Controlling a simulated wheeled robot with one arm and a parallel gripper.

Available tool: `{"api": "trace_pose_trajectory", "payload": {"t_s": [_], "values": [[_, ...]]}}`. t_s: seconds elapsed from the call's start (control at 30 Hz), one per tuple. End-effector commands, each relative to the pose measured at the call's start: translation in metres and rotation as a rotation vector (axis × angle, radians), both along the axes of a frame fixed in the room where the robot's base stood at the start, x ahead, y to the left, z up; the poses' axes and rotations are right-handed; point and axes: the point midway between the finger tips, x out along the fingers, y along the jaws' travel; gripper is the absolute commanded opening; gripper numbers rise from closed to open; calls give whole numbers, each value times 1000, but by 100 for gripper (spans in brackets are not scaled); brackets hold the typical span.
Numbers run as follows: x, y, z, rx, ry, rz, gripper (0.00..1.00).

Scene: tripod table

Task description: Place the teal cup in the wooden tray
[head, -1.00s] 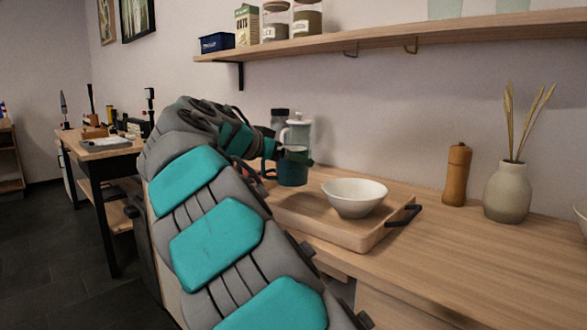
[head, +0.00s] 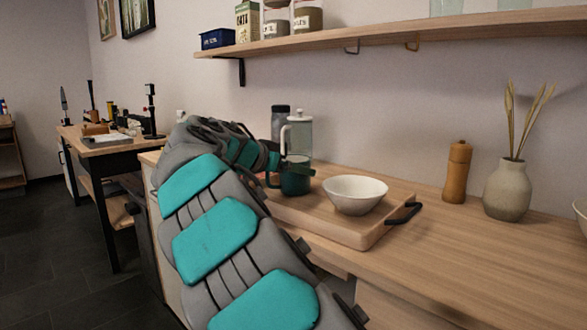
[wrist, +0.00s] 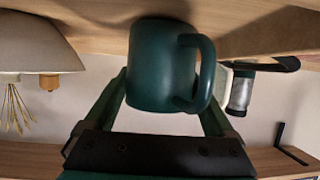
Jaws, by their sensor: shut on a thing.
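The teal cup (head: 295,181) is upright at the left part of the wooden tray (head: 372,236). My gripper (head: 299,168) is shut on the cup, with one finger on each side of its body in the wrist view (wrist: 160,70). That view is upside down, and the cup's base is at or very near the tray floor (wrist: 100,35). I cannot tell whether it touches. My arm hides part of the tray's left side in the head view.
A white bowl (head: 355,194) sits in the tray, right of the cup. A glass press (head: 298,135) and a dark-lidded jar (head: 280,120) stand behind. A pepper mill (head: 456,172) and a vase (head: 508,190) stand at the right. A shelf (head: 400,40) hangs above. The counter's front right is clear.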

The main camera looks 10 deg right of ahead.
Motion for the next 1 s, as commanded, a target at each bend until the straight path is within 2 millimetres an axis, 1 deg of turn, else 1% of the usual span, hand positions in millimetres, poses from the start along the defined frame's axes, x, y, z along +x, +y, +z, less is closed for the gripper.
{"api": "trace_pose_trajectory", "payload": {"t_s": [0.23, 0.27, 0.33, 0.57, 0.7, 0.77, 0.87, 1.0], "values": [[0, 0, -4, -1, -1, 0, 17], [0, 0, -3, 0, 0, 0, 91], [0, 0, -2, 0, 0, 0, 99], [0, 0, -2, 0, 0, -1, 100], [0, 0, 3, 0, 0, -1, 100], [-4, 6, 4, 0, -2, 1, 100], [-15, 19, 9, 0, 0, -1, 100], [-31, 41, 22, 0, -4, 2, 100]]}}
